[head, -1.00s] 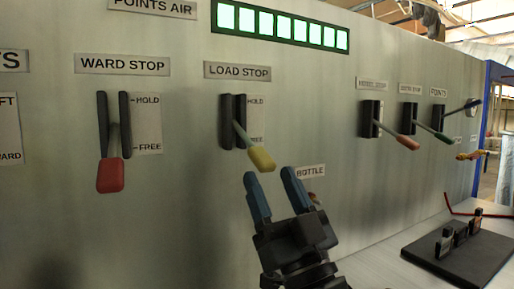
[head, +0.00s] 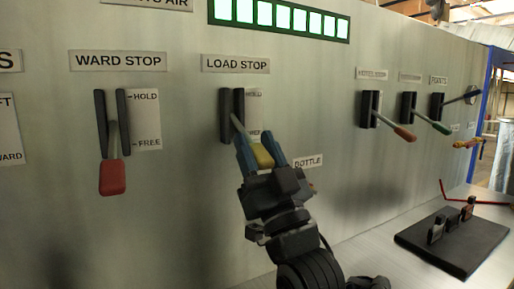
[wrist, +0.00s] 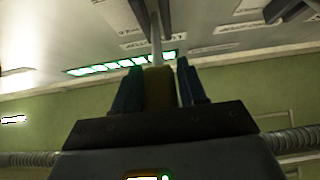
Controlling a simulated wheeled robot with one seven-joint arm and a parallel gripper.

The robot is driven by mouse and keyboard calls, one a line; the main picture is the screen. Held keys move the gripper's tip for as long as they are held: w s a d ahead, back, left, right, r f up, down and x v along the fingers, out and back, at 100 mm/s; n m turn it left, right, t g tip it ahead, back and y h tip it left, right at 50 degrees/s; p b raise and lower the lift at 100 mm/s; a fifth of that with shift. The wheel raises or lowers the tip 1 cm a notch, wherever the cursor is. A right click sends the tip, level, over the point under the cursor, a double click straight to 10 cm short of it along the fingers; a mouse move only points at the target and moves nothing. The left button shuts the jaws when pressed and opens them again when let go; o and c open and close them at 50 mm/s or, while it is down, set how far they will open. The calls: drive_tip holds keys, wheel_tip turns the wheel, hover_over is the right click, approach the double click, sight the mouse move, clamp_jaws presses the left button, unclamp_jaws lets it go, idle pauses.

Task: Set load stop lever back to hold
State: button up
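The load stop lever (head: 262,156) has a yellow handle and a pale shaft, and comes out of a black slotted bracket below the LOAD STOP label (head: 235,64). It slants down and to the right, its handle at about the FREE mark. My gripper (head: 256,141) has its blue fingers on either side of the yellow handle. In the wrist view the handle (wrist: 158,90) sits between the fingers, with a narrow gap to the right finger, so they look open around it. My gripper partly covers the handle in the head view.
The ward stop lever (head: 113,178) with a red handle hangs to the left. Several other levers, one orange-handled (head: 404,134) and one green-handled (head: 441,128), stick out to the right. A black board (head: 452,250) with small parts lies on the counter at the lower right.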

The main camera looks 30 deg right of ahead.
clamp_jaws()
